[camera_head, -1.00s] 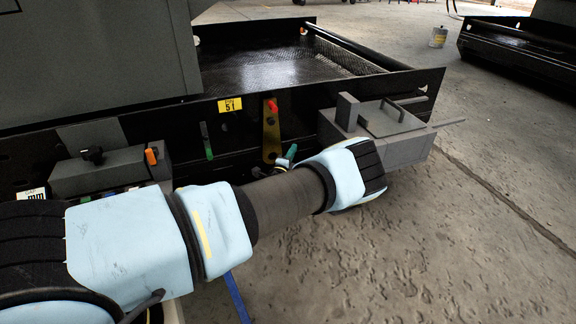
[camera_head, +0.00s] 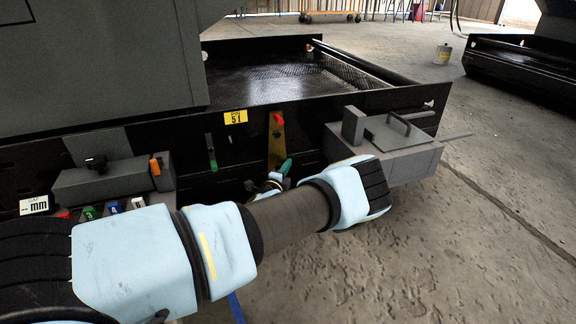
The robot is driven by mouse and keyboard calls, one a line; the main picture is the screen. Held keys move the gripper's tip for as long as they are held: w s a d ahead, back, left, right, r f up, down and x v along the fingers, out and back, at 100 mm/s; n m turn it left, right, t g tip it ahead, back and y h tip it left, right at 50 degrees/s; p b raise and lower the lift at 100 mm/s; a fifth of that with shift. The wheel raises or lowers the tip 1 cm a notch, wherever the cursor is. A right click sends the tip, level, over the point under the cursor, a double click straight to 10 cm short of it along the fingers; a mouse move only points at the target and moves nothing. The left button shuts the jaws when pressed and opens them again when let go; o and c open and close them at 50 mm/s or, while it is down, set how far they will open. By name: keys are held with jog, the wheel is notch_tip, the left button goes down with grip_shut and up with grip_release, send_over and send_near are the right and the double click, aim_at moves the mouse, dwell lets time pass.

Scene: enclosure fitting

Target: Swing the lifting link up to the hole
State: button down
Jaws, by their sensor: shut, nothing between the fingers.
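A brass-coloured upright link (camera_head: 276,150) with a red top (camera_head: 277,119) stands against the black side wall of the machine. It looks close to upright, and its lower end is hidden. A teal-green handle (camera_head: 286,167) tilts up beside its lower part. My gripper (camera_head: 265,185) shows only in part behind my arm, low near the foot of the link. It is small and dark there; its fingers look shut and empty. I cannot tell whether it touches the link. The hole cannot be picked out with certainty.
A grey box (camera_head: 385,145) with a handled lid and a thin rod juts out right of the link. A green lever (camera_head: 211,151) and a yellow label 51 (camera_head: 235,117) are on the wall. A grey block (camera_head: 113,178) with an orange knob sits left. Open concrete floor lies right.

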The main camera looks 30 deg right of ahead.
jog(key=a+r+m+y+p, duration=0.2)
jog(key=a+y+p, duration=0.1)
jog(key=a+p, duration=0.1)
jog(key=w+a+r+m+g+y+p, duration=0.1)
jog(key=a+m+y+p, duration=0.2)
jog(key=p, duration=0.4)
jog(key=a+r+m+g+y+p, duration=0.1)
jog(key=a+r+m+y+p, duration=0.1)
jog(key=a+p, duration=0.3)
jog(key=shift+w+a+r+m+y+p, duration=0.3)
jog(key=shift+m+y+p, duration=0.1)
jog(key=shift+m+p, duration=0.15)
jog(key=r+y+p, duration=0.1)
jog(key=a+r+m+p, duration=0.1)
jog(key=shift+a+r+y+p, duration=0.15)
jog(key=shift+r+y+p, duration=0.05)
jog(key=shift+y+p, duration=0.2)
jog(key=shift+w+a+r+m+p, duration=0.1)
jog(key=shift+a+r+m+p, duration=0.15)
jog(key=shift+r+p, duration=0.35)
jog(key=shift+r, duration=0.15)
